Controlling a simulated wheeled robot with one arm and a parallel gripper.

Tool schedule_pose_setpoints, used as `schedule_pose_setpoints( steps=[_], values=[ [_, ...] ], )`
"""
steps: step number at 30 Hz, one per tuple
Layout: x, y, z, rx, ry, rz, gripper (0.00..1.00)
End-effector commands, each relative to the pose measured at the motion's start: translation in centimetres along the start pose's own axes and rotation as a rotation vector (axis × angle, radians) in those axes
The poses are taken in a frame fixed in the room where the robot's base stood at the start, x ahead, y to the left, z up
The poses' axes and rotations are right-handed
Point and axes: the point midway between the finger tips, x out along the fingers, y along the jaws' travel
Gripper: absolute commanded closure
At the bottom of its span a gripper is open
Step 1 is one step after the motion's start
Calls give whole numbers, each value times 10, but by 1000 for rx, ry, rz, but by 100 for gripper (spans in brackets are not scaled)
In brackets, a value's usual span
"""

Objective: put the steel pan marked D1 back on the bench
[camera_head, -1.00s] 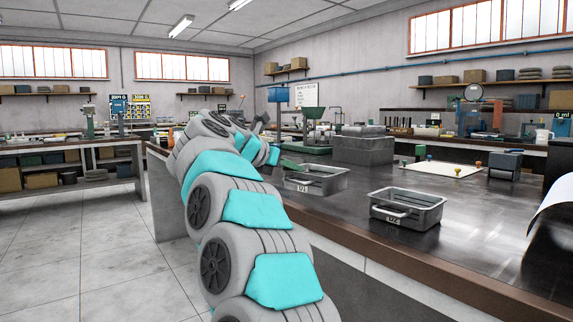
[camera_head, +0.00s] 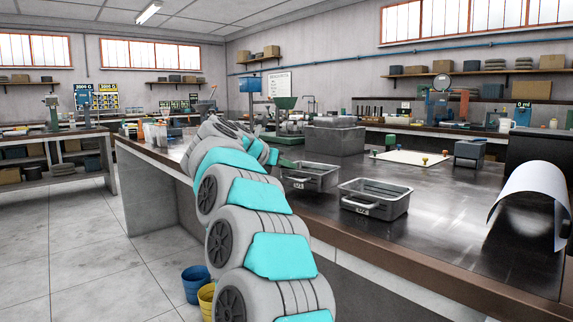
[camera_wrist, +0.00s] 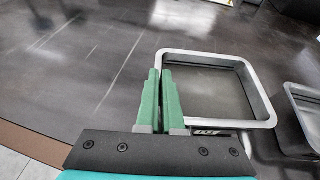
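The steel pan marked D1 (camera_head: 312,177) is a shallow grey tray at the bench's near edge, just left of the similar pan marked D2 (camera_head: 376,198). In the wrist view pan D1 (camera_wrist: 262,95) is upright and level beside my gripper (camera_wrist: 160,78). My green fingers are close together at its label side, apparently closed on its handle; the grip point is partly hidden by the gripper body. Pan D2 (camera_wrist: 290,115) is cut off at the right there. I cannot tell whether D1 touches the dark bench top (camera_head: 440,220) or hangs slightly above it.
A grey block (camera_head: 335,140) stands behind the pans. A white board (camera_head: 412,157) with small coloured pieces lies farther right. A curled white sheet (camera_head: 535,190) is at the right. Dark bench top is clear right of D2. A blue bucket (camera_head: 195,284) stands on the floor.

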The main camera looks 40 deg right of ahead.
Motion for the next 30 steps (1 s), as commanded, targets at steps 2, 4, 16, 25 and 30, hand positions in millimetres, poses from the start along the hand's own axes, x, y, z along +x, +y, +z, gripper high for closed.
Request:
schedule_pose_setpoints(
  steps=[2, 4, 16, 25, 30],
  values=[
    [0, 0, 0, 0, -1, 0, 100],
    [0, 0, 0, 0, -1, 0, 100],
    [1, 0, -2, 0, -1, 1, 100],
    [4, 0, -7, 0, -1, 1, 100],
    [5, 0, -10, 0, -1, 1, 100]
  ],
)
